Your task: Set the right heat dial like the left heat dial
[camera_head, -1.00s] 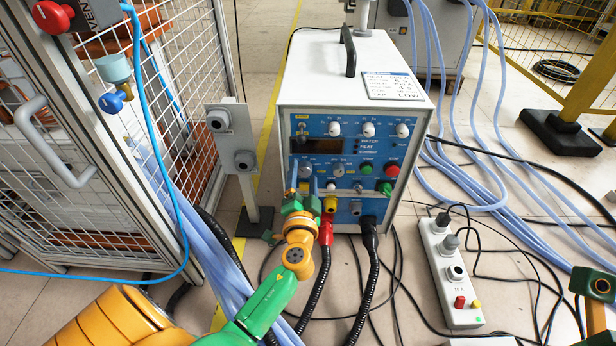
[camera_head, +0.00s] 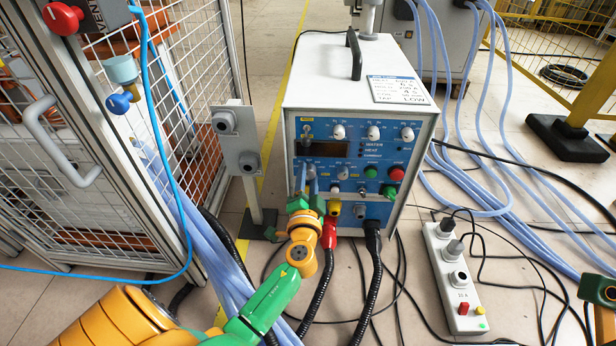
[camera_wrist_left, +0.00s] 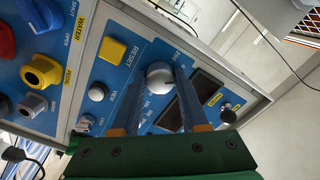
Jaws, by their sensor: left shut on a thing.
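The heater's blue front panel (camera_head: 384,158) carries two dials side by side below the dark display. My left gripper (camera_head: 309,180) reaches up from below, its two blue fingers shut on the left of these dials (camera_head: 310,168). I cannot read either setting.
White knobs (camera_head: 374,132) line the panel top, with green and red buttons (camera_head: 396,174) at right. A yellow button (camera_wrist_left: 112,50) is close to the fingers. Red (camera_head: 329,228) and black (camera_head: 373,232) cables hang below. A caged fence (camera_head: 190,100) stands left.

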